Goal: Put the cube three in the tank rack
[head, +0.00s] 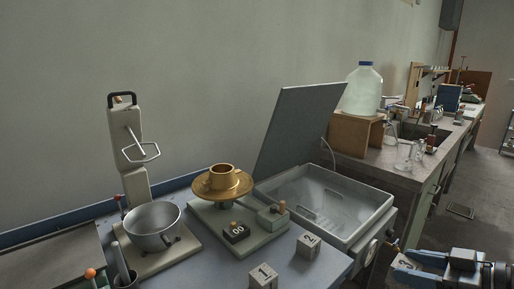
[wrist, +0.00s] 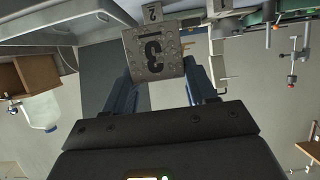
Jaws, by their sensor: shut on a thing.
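Cube three (wrist: 153,55) is a grey block with a dark 3 on its face. My gripper (wrist: 160,78) is shut on it, one finger on each side, in the wrist view. In the head view my gripper (head: 412,262) comes in at the lower right, with part of the cube (head: 402,263) showing at its tip. The tank (head: 386,205) is a grey open basin left of and beyond my gripper, its lid (head: 297,128) raised. A thin handle-like shape shows inside it; the rack is hard to make out.
Cube two (head: 308,246) and cube one (head: 263,276) stand on the bench in front of the tank. A large bottle (head: 362,92) stands behind the tank.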

